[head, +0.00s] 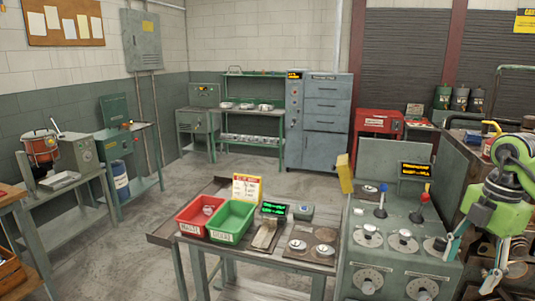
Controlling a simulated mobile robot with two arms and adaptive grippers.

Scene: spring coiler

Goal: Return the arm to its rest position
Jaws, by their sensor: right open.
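My right arm comes in at the right edge, with a green wrist. My right gripper (468,272) hangs down with its fingers spread and nothing seen between them. It is at the right front of the grey coiler machine (385,213), which has dials, a blue-knobbed lever (381,203) and a red-knobbed lever (422,205). From this view I cannot tell whether a finger touches the machine. My left gripper is not in view.
A work table left of the machine holds a red bin (194,221), a green bin (232,222), a small green-lit display (273,210) and round metal parts (298,245). Benches line the left wall. The floor (140,235) between them is clear. Cluttered shelving stands at right.

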